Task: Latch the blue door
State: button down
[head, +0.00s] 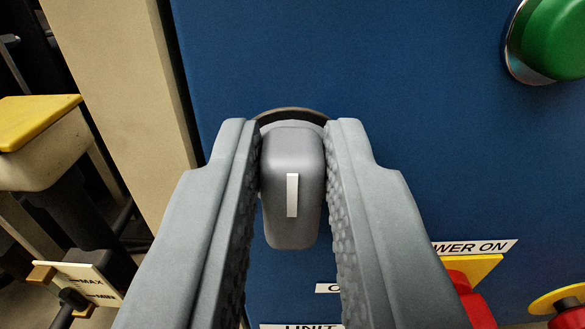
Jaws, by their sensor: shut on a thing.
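The blue door (400,100) fills most of the head view. A grey latch handle (291,225) with a white stripe sits on it near its left edge, over a dark round base (290,112). The handle's long side and stripe run up and down in the picture. My gripper (292,150) is shut on the handle, with one textured finger against each side. The fingers hide parts of the round base and of the door. The picture does not show whether the door is latched.
A green button (555,38) stands out at the upper right. Red-and-yellow controls (475,280) and labels (480,247) are at the lower right, partly behind the right finger. A beige frame post (125,80) borders the door. A yellow-topped part (38,122) is at the far left.

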jog(key=c, duration=1.3)
grip_release()
jog(key=s, duration=0.5)
jog(key=s+a, duration=0.1)
jog(key=s, duration=1.1)
jog(key=shift+s+a, duration=0.15)
jog(key=shift+a, duration=0.05)
jog(key=w+d+r+y, duration=0.2)
jog(key=w+d+r, duration=0.3)
jog(key=d+r, duration=0.6)
jog(key=w+d+r+y, duration=0.35)
jog(key=d+r, duration=0.35)
jog(key=r, duration=0.9)
jog(key=s+d+r+h, duration=0.1)
jog(key=s+d+r, duration=0.3)
jog(key=s+d, duration=0.2)
jog(key=s+d+r+h, duration=0.2)
jog(key=s+d+r, duration=0.2)
jog(key=d, duration=0.5)
jog(key=s+d+r+h, duration=0.1)
jog(key=s+d+r, duration=0.4)
jog(key=s+d, duration=0.2)
jog(key=shift+s+d+n+g, duration=0.3)
jog(key=shift+s+d+n, duration=0.1)
jog(key=shift+s, duration=0.1)
